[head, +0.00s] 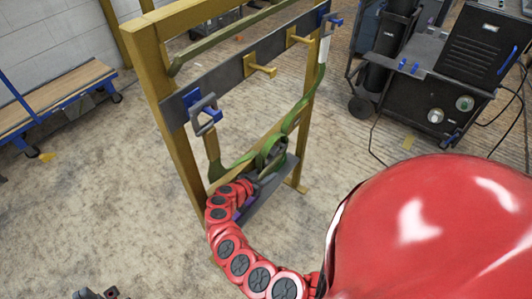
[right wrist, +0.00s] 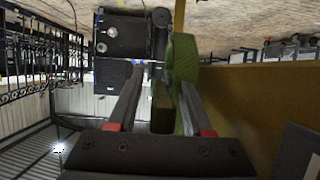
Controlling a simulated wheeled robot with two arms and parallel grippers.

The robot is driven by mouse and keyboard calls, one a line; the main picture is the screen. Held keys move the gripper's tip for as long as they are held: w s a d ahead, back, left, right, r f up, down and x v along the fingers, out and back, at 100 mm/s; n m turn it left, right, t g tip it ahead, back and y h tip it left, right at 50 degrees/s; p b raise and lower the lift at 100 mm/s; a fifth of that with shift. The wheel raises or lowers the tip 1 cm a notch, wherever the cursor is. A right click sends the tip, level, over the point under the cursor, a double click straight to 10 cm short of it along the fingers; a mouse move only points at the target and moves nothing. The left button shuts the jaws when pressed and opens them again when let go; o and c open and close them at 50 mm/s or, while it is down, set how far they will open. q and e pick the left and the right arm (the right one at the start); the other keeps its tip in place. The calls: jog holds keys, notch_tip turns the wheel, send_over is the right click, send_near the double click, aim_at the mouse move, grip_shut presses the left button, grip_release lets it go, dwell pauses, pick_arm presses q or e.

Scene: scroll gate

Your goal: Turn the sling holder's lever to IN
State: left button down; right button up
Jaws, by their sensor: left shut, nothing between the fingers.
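The green sling (head: 298,115) hangs from the right side of the gate and droops toward its lower left. A blue holder with a grey loop-shaped lever (head: 205,112) sits at the left end of the grey crossbar; its setting is unreadable. Another blue holder (head: 336,21) is at the right end. My right gripper (head: 268,160) is low inside the gate by the sling, with no gripper at either holder. In the right wrist view the green sling (right wrist: 182,60) passes at and between its fingers; its grip is unclear. My left gripper (head: 105,294) is shut and empty at the bottom edge, partly cut off.
The yellow gate frame (head: 172,120) stands on a concrete floor, with yellow hooks (head: 262,70) on its grey crossbar (head: 225,82). A dark machine on wheels (head: 440,85) stands at the back right. A wooden bench (head: 55,95) is at the left.

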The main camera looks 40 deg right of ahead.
jog(key=shift+a, duration=0.1)
jog(key=p+v, duration=0.2)
jog(key=v, duration=1.5)
jog(key=shift+r+p, duration=0.2)
jog(key=shift+p, duration=0.1)
jog(key=shift+a, duration=0.1)
